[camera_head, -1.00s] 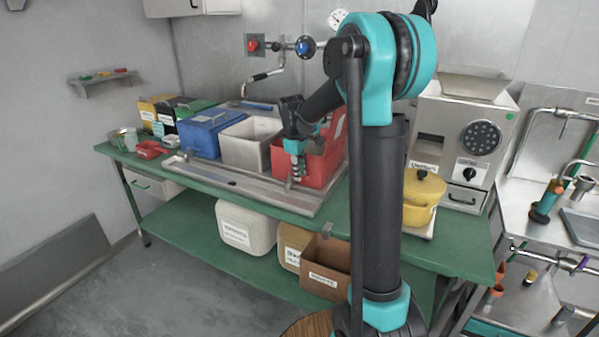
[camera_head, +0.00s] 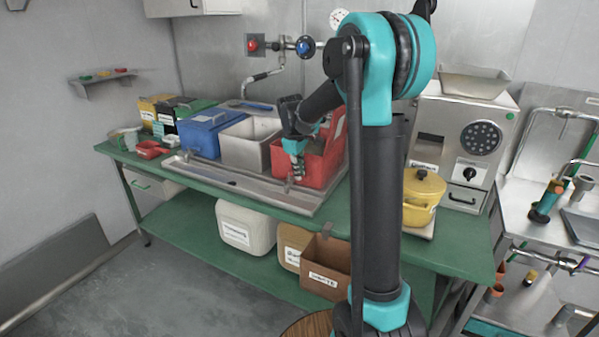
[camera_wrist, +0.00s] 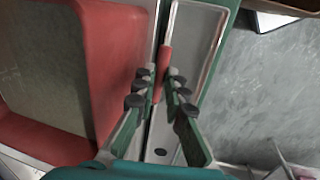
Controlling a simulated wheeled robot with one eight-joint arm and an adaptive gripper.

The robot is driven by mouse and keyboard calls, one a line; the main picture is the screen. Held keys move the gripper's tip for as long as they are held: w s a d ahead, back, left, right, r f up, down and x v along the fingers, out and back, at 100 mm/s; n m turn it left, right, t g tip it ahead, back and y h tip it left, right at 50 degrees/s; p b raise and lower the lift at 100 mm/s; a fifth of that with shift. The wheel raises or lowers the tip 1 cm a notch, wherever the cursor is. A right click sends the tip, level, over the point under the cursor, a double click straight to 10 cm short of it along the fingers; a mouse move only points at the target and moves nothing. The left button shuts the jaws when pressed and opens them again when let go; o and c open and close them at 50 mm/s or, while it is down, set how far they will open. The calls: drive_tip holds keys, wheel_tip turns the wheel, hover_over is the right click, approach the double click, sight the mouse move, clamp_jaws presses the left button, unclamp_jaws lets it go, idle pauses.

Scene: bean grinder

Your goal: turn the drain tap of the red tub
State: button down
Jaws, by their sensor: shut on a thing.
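The red tub (camera_head: 322,172) stands on the metal drain tray at the right end of a row of tubs. In the wrist view the tub's wall (camera_wrist: 112,35) is at the left, with a greyish inside. The drain tap's red handle (camera_wrist: 164,62) shows as a slim bar outside the tub wall. My gripper (camera_wrist: 161,85) has its two fingers on either side of this handle and is shut on it. In the head view my gripper (camera_head: 297,176) is low at the tub's front. The fingers hide much of the tap, and its spout is not clear.
A pale tub (camera_head: 246,150) and a blue tub (camera_head: 203,138) stand left of the red one. The metal tray's rim (camera_head: 262,196) runs along the front. A yellow pot (camera_head: 423,190) and a grinder (camera_head: 462,140) are on the right.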

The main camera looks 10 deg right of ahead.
drive_tip(key=a+m, duration=0.1)
drive_tip(key=m, duration=0.3)
drive_tip(key=a+m+g, duration=0.1)
drive_tip(key=a+m, duration=0.1)
drive_tip(key=m, duration=0.3)
drive_tip(key=a+m+g, duration=0.1)
drive_tip(key=m, duration=0.3)
drive_tip(key=shift+s+a+m+h, duration=0.3)
drive_tip(key=shift+a+m, duration=0.05)
drive_tip(key=shift+m, duration=0.05)
drive_tip(key=shift+w+a+m+g, duration=0.2)
drive_tip(key=shift+a+m+g, duration=0.05)
drive_tip(key=shift+m, duration=0.6)
drive_tip(key=shift+w+a+m+g, duration=0.15)
drive_tip(key=shift+a+m+g, duration=0.1)
drive_tip(key=shift+m, duration=0.6)
drive_tip(key=c, duration=1.9)
unclamp_jaws()
drive_tip(key=shift+o, duration=0.2)
drive_tip(key=v, duration=1.2)
